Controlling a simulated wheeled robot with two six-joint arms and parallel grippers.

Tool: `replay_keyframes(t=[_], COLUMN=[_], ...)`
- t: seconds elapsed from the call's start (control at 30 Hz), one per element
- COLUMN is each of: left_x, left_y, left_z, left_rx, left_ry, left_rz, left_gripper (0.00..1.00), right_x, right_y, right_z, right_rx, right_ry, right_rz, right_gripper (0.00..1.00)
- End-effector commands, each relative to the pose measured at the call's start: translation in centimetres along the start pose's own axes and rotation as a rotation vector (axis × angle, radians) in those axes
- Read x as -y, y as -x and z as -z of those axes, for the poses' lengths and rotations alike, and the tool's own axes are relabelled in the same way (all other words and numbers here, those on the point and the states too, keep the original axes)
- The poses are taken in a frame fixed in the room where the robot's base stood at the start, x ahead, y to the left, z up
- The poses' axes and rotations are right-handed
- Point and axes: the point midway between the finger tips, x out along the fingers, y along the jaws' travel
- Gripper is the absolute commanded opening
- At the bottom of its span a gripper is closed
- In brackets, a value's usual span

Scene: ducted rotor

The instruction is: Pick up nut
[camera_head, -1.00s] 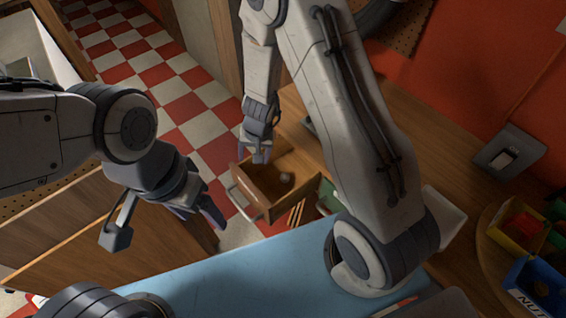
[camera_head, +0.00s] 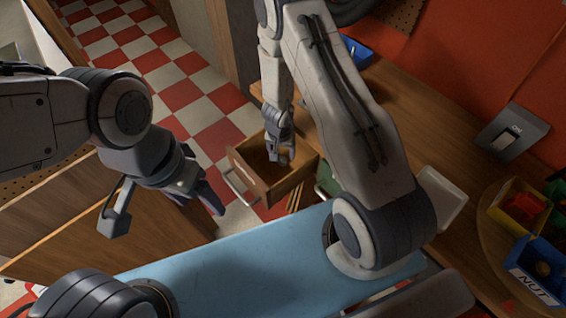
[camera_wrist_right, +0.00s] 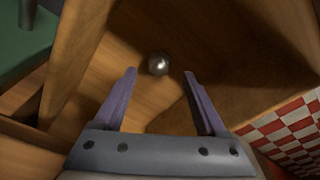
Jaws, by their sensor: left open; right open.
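A small round silver piece, apparently the nut (camera_wrist_right: 158,63), lies on the wooden floor of an open drawer (camera_head: 285,193). In the right wrist view it sits just beyond the fingertips, between their lines and apart from both. My right gripper (camera_wrist_right: 160,73) is open and empty, reaching down into the drawer; it also shows in the head view (camera_head: 283,160), where I cannot make out the nut. My left gripper (camera_head: 208,193) is open and empty, away to the left of the drawer.
The drawer walls (camera_wrist_right: 85,45) stand close around my right gripper. A green part (camera_wrist_right: 25,40) is beside the drawer. A blue bin (camera_head: 535,272) marked NUT and a yellow bin (camera_head: 518,207) stand at the right on a round wooden board.

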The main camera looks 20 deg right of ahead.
Motion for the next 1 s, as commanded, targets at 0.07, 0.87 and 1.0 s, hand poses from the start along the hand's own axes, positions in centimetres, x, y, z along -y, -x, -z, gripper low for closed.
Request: replay_keyframes(t=[0.07, 0.87, 1.0], left_x=[0.1, 0.2, 0.2], left_y=[-1.6, -2.9, -2.9], left_z=[-0.1, -0.2, -0.1], left_rx=[0.0, 0.0, 0.0], left_ry=[-0.001, -0.001, -0.001], left_rz=[0.0, 0.0, 0.0], left_gripper=[0.72, 0.72, 0.72], right_x=[-0.2, -0.2, -0.2], right_y=[-1.8, -3.8, -3.8], right_z=[-0.1, 0.0, 0.1], right_rx=[0.001, 0.0, 0.0], right_ry=[-0.002, -0.001, -0.001], right_rz=[-0.001, 0.0, 0.0], right_gripper=[0.74, 0.0, 0.0])
